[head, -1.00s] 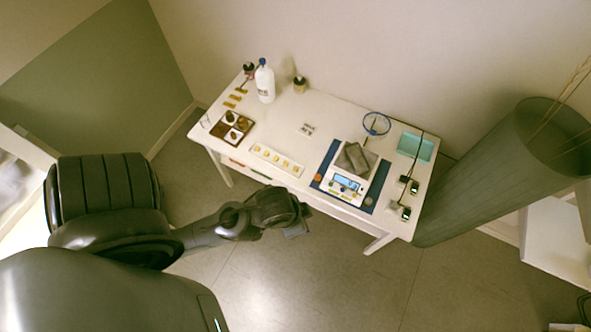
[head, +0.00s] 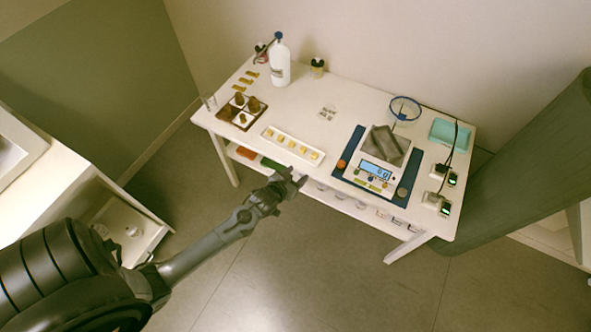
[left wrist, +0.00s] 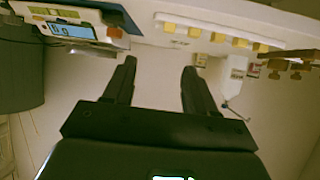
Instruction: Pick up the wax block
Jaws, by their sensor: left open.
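Several small yellow blocks, which look like wax, sit in a row in a long white tray (head: 321,163) near the table's front edge. One yellow block (head: 292,144) is near the middle of the row. In the left wrist view the yellow blocks (left wrist: 218,37) show along the white tray (left wrist: 185,17) at the top, beyond the fingertips. My left gripper (head: 292,181) is open and empty, in front of the table edge and apart from the tray. Its two fingers (left wrist: 157,66) have nothing between them. My right gripper is not in view.
A scale (head: 366,184) with a grey object on it stands on a blue mat (head: 340,173), right of the tray. A brown-and-white tray (head: 226,114) with dark items stands left. A white bottle (head: 280,65) stands behind.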

